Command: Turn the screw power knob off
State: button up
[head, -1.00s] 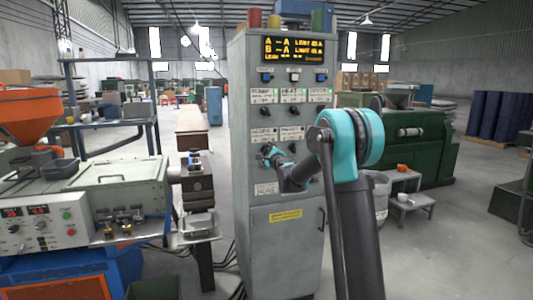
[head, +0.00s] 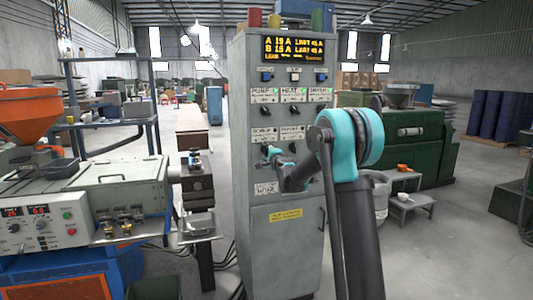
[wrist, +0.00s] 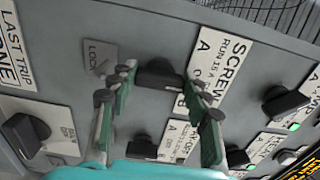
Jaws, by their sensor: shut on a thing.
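The screw knob (wrist: 160,74) is black and sits beside the white SCREW label (wrist: 218,66) on the grey cabinet panel. In the wrist view, my gripper (wrist: 160,88) has one finger on each side of this knob and is shut on it. The fingertips hide part of the knob's sides. In the head view, my gripper (head: 270,152) is at the left knob of the cabinet's lower row, where it covers the knob. A lit display (head: 294,48) at the cabinet's top shows amber A and B current readings.
Other black knobs stand close by, one (wrist: 143,147) beside my gripper and one (wrist: 25,135) near the LAST TRIP label (wrist: 12,40). A grey machine (head: 110,185) stands left of the cabinet (head: 270,240). A small table (head: 410,185) stands to its right.

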jog(key=o, duration=1.2)
jog(key=shift+c, duration=0.2)
